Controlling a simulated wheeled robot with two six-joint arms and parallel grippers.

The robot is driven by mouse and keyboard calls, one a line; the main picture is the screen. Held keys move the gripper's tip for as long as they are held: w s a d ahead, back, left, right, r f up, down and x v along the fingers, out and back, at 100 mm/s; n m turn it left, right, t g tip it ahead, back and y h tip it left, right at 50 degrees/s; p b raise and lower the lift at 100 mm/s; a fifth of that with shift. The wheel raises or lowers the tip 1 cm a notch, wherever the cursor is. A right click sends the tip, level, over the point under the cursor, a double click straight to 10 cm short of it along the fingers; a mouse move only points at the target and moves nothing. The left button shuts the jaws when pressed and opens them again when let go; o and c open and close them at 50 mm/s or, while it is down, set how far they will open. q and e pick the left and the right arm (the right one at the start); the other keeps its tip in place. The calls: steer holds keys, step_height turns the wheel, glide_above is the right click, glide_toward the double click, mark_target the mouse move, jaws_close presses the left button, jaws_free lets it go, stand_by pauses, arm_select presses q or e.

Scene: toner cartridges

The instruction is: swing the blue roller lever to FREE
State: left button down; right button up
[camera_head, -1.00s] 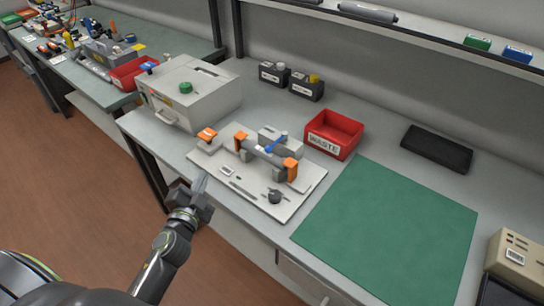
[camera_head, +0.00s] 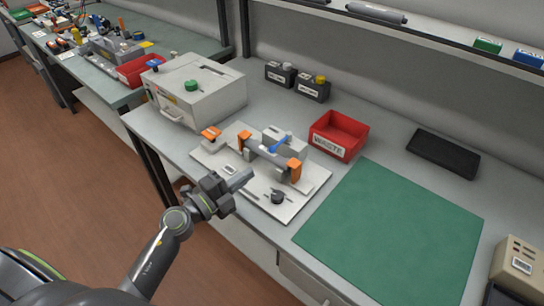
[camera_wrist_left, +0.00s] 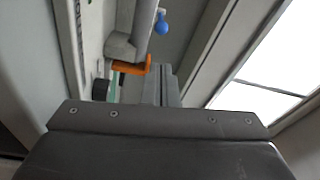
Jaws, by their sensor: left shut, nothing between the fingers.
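The blue roller lever (camera_head: 279,145) sits on top of the grey roller unit between two orange end pieces on a white base plate (camera_head: 290,208). Its blue knob (camera_wrist_left: 161,25) shows at the top of the left wrist view, beside an orange end piece (camera_wrist_left: 132,67). My left gripper (camera_head: 245,176) is shut and empty, above the front-left part of the plate, apart from the lever. In the wrist view the shut fingers (camera_wrist_left: 160,85) point towards the roller unit. My right gripper is not in view.
A red WASTE bin (camera_head: 338,135) stands behind the plate to the right. A clear green mat (camera_head: 385,235) lies at the right.

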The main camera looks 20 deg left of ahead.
arm_select(q)
steer(key=p, duration=0.1)
glide_toward(281, 143)
steer(key=w+d, duration=0.1)
steer(key=d, duration=0.1)
steer(key=w+d+r, duration=0.1)
steer(key=w+d, duration=0.1)
steer(key=shift+w+d, duration=0.1)
steer(key=shift+d, duration=0.15)
steer(key=shift+a, duration=0.1)
steer(key=shift+a+f+m+h, duration=0.1)
steer(key=shift+a+m+h, duration=0.15)
steer(key=shift+m+h, duration=0.15)
steer(key=shift+a+g+h+b, duration=0.15)
steer(key=shift+g+h+b, duration=0.15)
steer(key=shift+g+b, duration=0.15)
steer(key=a+m+g+h+b, duration=0.2)
steer(key=h+b, duration=0.1)
steer(key=shift+w+f+m+g, duration=0.15)
steer(key=shift+w+m+g, duration=0.1)
steer(key=shift+w+m, duration=0.15)
steer(key=shift+w+a+m+g+h+b, duration=0.25)
steer(key=shift+a+m+g+h+b, duration=0.25)
steer(key=shift+g+h, duration=0.2)
steer(key=shift+w+a+r, duration=0.2)
steer(key=shift+a+r, duration=0.05)
steer(key=shift+a, duration=0.1)
steer(key=shift+w, duration=0.1)
steer(key=shift+a+f, duration=0.1)
steer(key=shift+a, duration=0.05)
